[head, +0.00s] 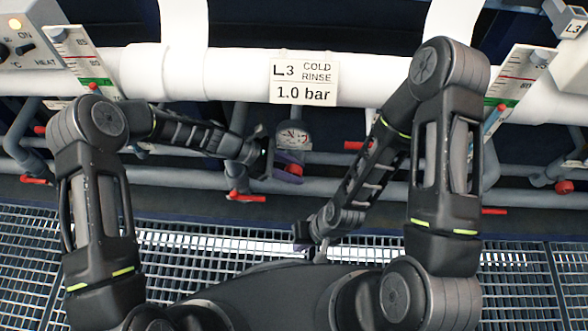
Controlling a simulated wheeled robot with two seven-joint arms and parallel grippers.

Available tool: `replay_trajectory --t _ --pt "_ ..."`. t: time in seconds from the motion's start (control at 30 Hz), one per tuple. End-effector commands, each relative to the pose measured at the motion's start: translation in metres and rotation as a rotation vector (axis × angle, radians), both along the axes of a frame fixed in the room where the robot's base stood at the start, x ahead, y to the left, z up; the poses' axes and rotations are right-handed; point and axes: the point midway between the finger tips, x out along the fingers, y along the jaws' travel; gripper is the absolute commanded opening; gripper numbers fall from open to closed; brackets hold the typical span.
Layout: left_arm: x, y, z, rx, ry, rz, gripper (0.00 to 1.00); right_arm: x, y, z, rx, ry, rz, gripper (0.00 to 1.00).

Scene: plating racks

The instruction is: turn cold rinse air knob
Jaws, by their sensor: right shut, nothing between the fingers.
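A white label reading "L3 COLD RINSE 1.0 bar" (304,82) is on the thick white pipe. Below it is a round gauge (293,136) with a white face. A red knob (294,170) shows just under the gauge, partly hidden by my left gripper. My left gripper (275,160) is at the knob, reaching in from the left, with a purple part along the knob's lower side. Whether its fingers touch or clasp the knob cannot be told. My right gripper (303,238) is shut and empty, lower down, above the floor grating.
Other red handles sit on the pipes, one lower left of the knob (246,196) and one to its right (354,146). Coloured scales stand at left (84,62) and right (515,76). A control box (24,38) is at top left. Metal grating (200,245) covers the floor.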

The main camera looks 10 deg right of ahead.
Motion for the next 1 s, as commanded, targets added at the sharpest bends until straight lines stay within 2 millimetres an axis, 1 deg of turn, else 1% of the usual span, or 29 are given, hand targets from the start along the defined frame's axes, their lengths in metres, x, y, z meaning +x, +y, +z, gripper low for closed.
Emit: replay_trajectory --t 0.13,0.27,0.5,0.7,1.0 --pt "0.000 0.001 0.001 0.000 0.000 0.000 0.35 0.000 0.000 0.001 0.000 0.000 0.000 0.00" --pt "0.003 0.009 0.008 0.000 -0.001 0.002 0.35 0.000 0.000 0.003 0.000 0.000 0.000 0.00" --pt "0.011 0.040 0.031 0.001 -0.001 0.003 0.35 0.000 0.000 0.009 0.000 0.000 0.001 0.00" --pt "0.015 0.059 0.044 0.001 -0.001 0.001 0.35 0.000 0.000 0.011 0.000 0.000 0.001 0.00" --pt "0.016 0.062 0.045 0.000 0.000 0.000 0.35 0.000 0.000 0.011 0.000 0.000 0.001 0.00"
